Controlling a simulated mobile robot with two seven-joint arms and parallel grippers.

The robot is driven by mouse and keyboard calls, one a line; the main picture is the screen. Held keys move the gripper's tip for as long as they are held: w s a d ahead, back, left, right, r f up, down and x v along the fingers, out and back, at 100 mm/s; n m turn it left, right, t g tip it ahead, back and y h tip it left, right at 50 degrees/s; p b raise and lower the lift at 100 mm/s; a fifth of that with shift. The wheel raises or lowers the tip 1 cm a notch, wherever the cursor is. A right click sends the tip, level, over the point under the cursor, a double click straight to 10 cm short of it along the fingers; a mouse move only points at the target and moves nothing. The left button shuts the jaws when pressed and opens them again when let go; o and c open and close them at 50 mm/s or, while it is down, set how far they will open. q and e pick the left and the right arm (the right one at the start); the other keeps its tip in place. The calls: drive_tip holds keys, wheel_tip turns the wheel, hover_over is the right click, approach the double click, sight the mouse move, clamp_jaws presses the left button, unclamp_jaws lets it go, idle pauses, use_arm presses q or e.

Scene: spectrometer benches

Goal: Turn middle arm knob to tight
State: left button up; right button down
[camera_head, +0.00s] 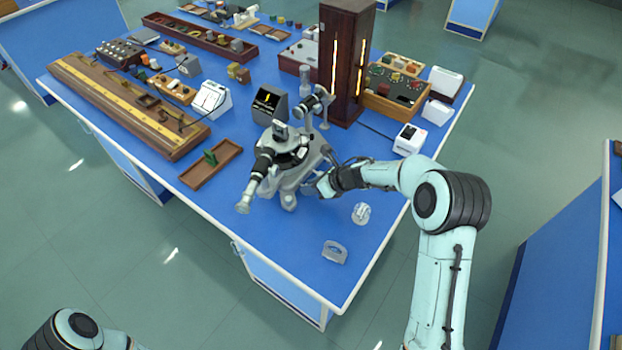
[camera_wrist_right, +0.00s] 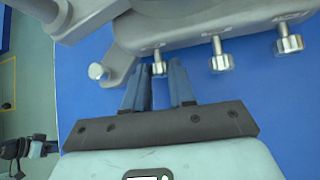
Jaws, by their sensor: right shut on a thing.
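The spectrometer (camera_head: 289,150) stands near the front of the blue bench, with a dark round table and grey tubes. My right gripper (camera_head: 318,187) is at the right side of its grey base. In the right wrist view, three small silver knobs stick out of a grey bar. My right gripper (camera_wrist_right: 158,74) is shut on the leftmost knob (camera_wrist_right: 158,66), which sits between its fingertips. The middle knob (camera_wrist_right: 220,62) and the right knob (camera_wrist_right: 288,43) are free, to the right of the fingers. Knob markings cannot be read. My left gripper is out of view.
A clear round piece (camera_head: 361,213) and a grey half-round piece (camera_head: 334,252) lie on the bench at front right. A tall dark wooden lamp housing (camera_head: 343,60) stands behind. A wooden tray (camera_head: 211,164) lies to the left. The front bench corner is mostly clear.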

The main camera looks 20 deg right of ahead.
drive_tip(key=y+p, duration=0.1)
drive_tip(key=m+g+y+p, duration=0.1)
drive_tip(key=p, duration=0.1)
drive_tip(key=m+y+p, duration=0.1)
drive_tip(key=y, duration=0.1)
drive_tip(key=shift+w+d+g, duration=0.4)
drive_tip(key=shift+d+m+y+p, duration=0.1)
drive_tip(key=shift+m+y+p, duration=0.2)
drive_tip(key=shift+m+p, duration=0.1)
drive_tip(key=shift+f+m+g+y, duration=0.3)
drive_tip(key=shift+m+y, duration=0.1)
drive_tip(key=shift+y, duration=0.2)
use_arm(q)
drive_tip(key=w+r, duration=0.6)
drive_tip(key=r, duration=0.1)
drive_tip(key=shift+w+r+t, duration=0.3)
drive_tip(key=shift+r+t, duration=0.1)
use_arm(e)
drive_tip(key=shift+d+f+m+y, duration=0.1)
drive_tip(key=shift+m+y, duration=0.35)
drive_tip(key=shift+y, duration=0.2)
drive_tip(key=shift+d+f+m+y, duration=0.1)
drive_tip(key=shift+m+y, duration=0.35)
drive_tip(key=shift+y, duration=0.2)
drive_tip(key=c, duration=0.9)
unclamp_jaws()
drive_tip(key=shift+c, duration=0.2)
